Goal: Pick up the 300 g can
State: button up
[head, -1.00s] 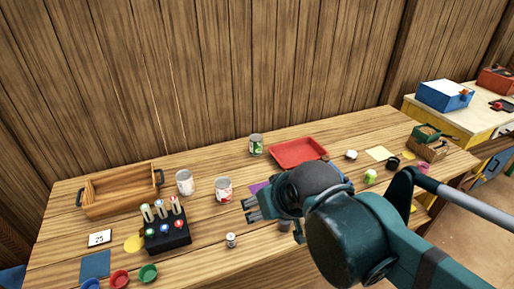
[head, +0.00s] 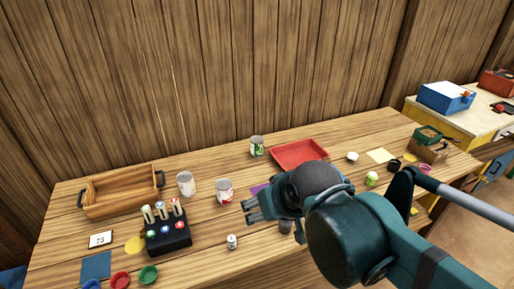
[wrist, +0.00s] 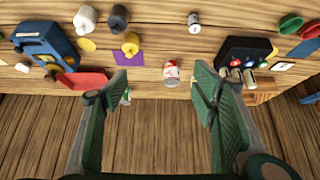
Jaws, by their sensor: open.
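Three larger cans stand on the wooden table in the head view: a white one (head: 186,185), a red-and-white one (head: 224,191) and a green-labelled one (head: 257,146). A small pale can (head: 231,242) stands nearer the front. I cannot read any weight, so I cannot tell which is the 300 g can. My gripper (head: 250,211) is open and empty, just right of and nearer than the red-and-white can. In the wrist view the red-and-white can (wrist: 172,73) shows between the open fingers (wrist: 160,82), apart from them. The green-labelled can is partly hidden behind the left finger there.
A wooden crate (head: 88,209) and a black block with several upright and coloured pieces (head: 168,243) are on the left. A red tray (head: 298,152) lies behind my arm. A number card (head: 101,240) lies front left. A plank wall (head: 180,80) closes the back.

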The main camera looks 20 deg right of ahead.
jog(key=w+d+r+n+g+p, duration=0.25)
jog(key=w+r+n, duration=0.35)
jog(key=w, duration=0.7)
jog(key=n+g+p, duration=0.4)
jog(key=n+p, duration=0.4)
jog(key=n, duration=0.6)
send_over(257, 139)
jog(key=f, duration=1.7)
jog(key=shift+a+f, duration=0.15)
jog(key=shift+a, duration=0.1)
jog(key=shift+w+d+f+g, duration=0.2)
jog(key=shift+f+g, duration=0.05)
jog(key=shift+f, duration=0.3)
jog(key=shift+f, duration=1.3)
